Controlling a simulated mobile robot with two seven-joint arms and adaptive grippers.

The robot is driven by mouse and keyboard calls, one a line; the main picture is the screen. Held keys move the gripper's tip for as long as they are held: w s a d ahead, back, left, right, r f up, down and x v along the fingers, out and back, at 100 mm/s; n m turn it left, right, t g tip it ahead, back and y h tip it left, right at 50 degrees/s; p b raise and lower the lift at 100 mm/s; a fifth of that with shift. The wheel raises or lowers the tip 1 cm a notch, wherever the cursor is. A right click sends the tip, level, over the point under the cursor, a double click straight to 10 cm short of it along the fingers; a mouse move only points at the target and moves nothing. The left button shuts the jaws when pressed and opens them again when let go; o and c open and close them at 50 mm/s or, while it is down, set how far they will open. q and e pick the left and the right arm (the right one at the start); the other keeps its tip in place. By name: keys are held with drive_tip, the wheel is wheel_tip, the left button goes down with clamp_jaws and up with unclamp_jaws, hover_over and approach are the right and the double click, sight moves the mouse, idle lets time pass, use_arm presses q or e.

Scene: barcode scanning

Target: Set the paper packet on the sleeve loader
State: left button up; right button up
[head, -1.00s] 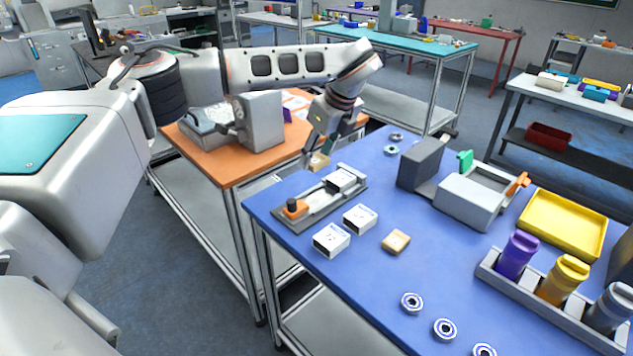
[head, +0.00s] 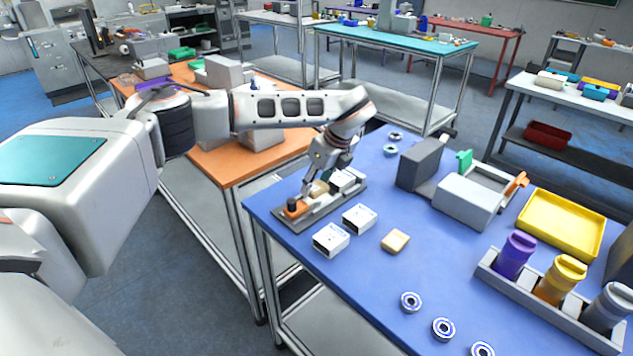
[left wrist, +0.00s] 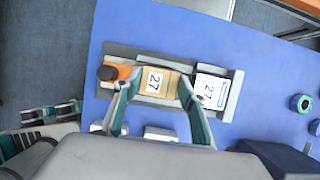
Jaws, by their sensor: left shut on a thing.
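The paper packet (head: 319,188) is tan, and its label reads 27 in the left wrist view (left wrist: 155,82). My left gripper (left wrist: 158,80) is shut on it, with one finger on each side. The sleeve loader (left wrist: 228,107) is a long grey tray near the table's left edge, also in the head view (head: 283,222). The packet is over the loader's channel, between the orange pusher (head: 296,209) with its black knob and a white sleeve (left wrist: 211,90) also marked 27. I cannot tell whether the packet touches the channel floor. My right gripper is out of view.
Two white sleeves (head: 359,218) (head: 331,240) and another tan packet (head: 396,240) lie beside the loader. A grey machine (head: 468,200), a yellow tray (head: 562,222) and a bottle rack (head: 540,300) stand to the right. Several bearings lie on the blue table (head: 345,290).

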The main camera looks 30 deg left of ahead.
use_arm(q)
drive_tip(key=shift+f, duration=0.4)
drive_tip(key=shift+f+b, duration=0.2)
drive_tip(key=shift+b, duration=0.15)
drive_tip(key=o, duration=1.2)
drive_tip(key=shift+o, duration=0.2)
drive_tip(key=shift+r, duration=0.3)
drive_tip(key=v, duration=1.2)
drive_tip(key=shift+r+b, duration=0.3)
drive_tip(key=shift+r, duration=0.1)
